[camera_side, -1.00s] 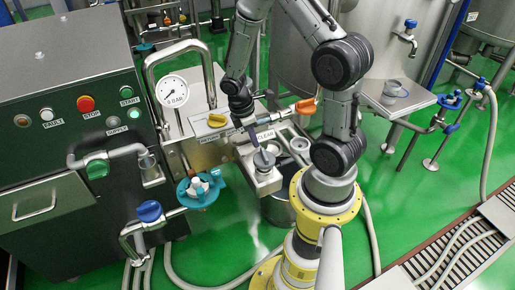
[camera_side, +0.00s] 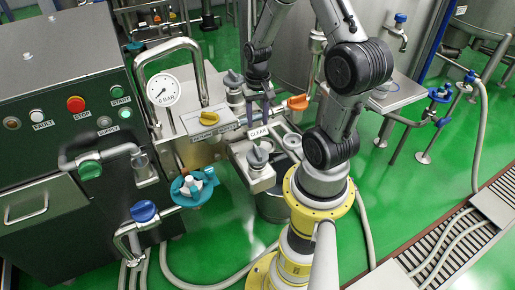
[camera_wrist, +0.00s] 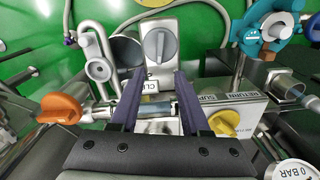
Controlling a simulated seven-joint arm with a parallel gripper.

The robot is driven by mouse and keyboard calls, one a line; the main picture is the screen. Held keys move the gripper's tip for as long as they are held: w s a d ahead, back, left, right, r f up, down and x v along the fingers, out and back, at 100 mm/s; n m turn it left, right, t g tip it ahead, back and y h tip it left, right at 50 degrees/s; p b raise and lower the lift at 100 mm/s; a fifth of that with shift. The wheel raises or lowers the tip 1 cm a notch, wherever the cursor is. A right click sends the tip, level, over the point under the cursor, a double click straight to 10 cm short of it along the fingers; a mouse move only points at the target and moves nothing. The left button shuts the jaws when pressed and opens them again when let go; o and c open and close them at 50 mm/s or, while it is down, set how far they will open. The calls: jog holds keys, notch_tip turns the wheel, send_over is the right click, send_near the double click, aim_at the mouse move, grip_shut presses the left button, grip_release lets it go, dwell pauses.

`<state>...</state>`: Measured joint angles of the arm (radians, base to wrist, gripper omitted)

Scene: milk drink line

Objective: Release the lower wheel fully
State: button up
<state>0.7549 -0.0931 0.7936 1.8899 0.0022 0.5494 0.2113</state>
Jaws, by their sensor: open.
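A grey wheel (camera_side: 258,157) with a raised grip bar sits on a metal block at the near end of the pipework, beside a CLEAN label. A second grey wheel (camera_side: 233,79) sits farther back and higher in the side view. I cannot tell for sure which one the task calls lower. My gripper (camera_side: 258,112) is open, behind and above the near wheel, apart from it. In the wrist view my gripper (camera_wrist: 156,75) has both fingers apart, with the CLEAN label and block between them. A grey wheel (camera_wrist: 160,43) shows just beyond the fingertips, uncovered.
An orange handle (camera_side: 298,103) is close to the right of my gripper. A yellow knob (camera_side: 209,117) on a labelled box and a pressure gauge (camera_side: 163,90) stand to the left. A teal valve (camera_side: 195,186) is lower left. Green floor lies open in front.

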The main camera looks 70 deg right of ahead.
aim_at(258, 150)
notch_tip(258, 150, down, 13)
jog(key=shift+f, duration=0.1)
dwell(0.3)
grip_shut()
